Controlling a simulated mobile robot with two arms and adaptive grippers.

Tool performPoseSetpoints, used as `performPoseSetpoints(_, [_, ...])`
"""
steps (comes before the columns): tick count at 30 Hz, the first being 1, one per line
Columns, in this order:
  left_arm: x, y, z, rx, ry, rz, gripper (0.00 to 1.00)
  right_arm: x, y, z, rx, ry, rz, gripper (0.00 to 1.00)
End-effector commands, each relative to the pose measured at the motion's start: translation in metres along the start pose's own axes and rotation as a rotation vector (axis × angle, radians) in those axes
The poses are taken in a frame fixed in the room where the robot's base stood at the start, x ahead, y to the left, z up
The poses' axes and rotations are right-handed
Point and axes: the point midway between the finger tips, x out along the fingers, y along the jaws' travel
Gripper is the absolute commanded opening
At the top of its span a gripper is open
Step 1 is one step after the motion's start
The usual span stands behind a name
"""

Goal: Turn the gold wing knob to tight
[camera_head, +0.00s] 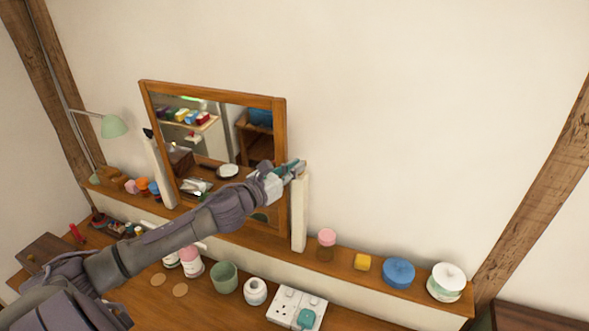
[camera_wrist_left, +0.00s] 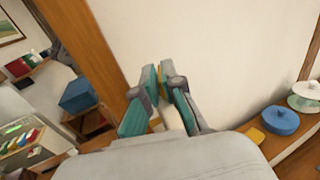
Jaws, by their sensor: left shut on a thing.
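My left gripper (camera_head: 293,167) is at the top of the cream right-hand post (camera_head: 299,215) beside the tilted, wood-framed mirror (camera_head: 281,140). In the left wrist view, my left gripper's teal-padded fingers (camera_wrist_left: 162,78) are closed on the gold wing knob (camera_wrist_left: 160,82). Only a thin yellow sliver of the knob shows between the pads, so its turn angle cannot be told. The wooden mirror frame (camera_wrist_left: 92,60) stands just left of the fingers in that view. My right gripper is not in view.
The wooden shelf (camera_head: 345,272) below holds a pink-lidded jar (camera_head: 326,244), a yellow block (camera_head: 362,262), a blue round box (camera_head: 398,272) and a white lidded jar (camera_head: 446,281). A green cup (camera_head: 224,277) and a socket strip (camera_head: 297,307) sit lower. The wall above is bare.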

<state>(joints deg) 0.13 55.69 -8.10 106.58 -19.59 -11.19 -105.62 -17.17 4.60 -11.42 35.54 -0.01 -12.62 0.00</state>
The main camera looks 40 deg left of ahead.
Motion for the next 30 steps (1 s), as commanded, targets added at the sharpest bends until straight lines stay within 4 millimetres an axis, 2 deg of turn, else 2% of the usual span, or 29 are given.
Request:
performPoseSetpoints(13, [0.0005,0.0009,0.0025,0.002,-0.004,-0.009,0.00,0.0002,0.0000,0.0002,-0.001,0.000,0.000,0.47])
performPoseSetpoints(15, [0.0005,0.0009,0.0026,0.002,-0.005,-0.008,0.15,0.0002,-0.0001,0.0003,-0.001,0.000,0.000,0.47])
performPoseSetpoints(18, [0.0004,0.0008,0.0021,0.002,-0.004,-0.008,0.32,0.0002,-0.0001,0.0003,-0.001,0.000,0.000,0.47])
performPoseSetpoints(30, [0.0003,0.0017,0.0005,0.001,-0.001,-0.005,0.32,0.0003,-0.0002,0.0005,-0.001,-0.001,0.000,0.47])
